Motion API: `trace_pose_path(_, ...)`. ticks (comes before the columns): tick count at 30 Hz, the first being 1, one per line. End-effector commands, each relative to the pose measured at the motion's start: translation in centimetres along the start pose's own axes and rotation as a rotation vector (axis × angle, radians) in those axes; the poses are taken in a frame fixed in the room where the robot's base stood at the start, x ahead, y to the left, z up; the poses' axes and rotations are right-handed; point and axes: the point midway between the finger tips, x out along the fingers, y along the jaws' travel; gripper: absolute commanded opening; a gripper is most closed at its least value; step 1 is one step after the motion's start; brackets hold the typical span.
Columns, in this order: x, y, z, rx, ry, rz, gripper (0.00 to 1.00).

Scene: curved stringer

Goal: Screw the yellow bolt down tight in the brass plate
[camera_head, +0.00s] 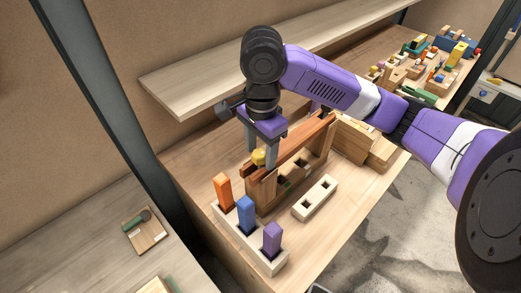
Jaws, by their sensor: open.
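The yellow bolt (259,156) shows its head at the near left end of a wooden frame (290,150). My gripper (260,159) points down over it, with its two fingers apart on either side of the bolt head. I cannot tell whether the fingers touch the head. The brass plate cannot be made out; the bolt's shaft is hidden too.
A pale holder (269,264) with orange (222,189), blue (246,213) and purple (271,238) blocks stands in front. A pale block with square holes (315,198) lies to the right. A wooden shelf (190,95) hangs behind my gripper. Many small toys crowd the far right.

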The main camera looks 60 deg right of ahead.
Motion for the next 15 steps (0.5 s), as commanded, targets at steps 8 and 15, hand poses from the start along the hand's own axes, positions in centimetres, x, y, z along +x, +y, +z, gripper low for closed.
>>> trace_pose_path(8, 0.00, 0.00, -0.07, -0.240, -0.004, 0.000, 0.54)
trace_pose_path(15, 0.00, 0.00, -0.14, -0.487, -0.008, 0.000, 0.54)
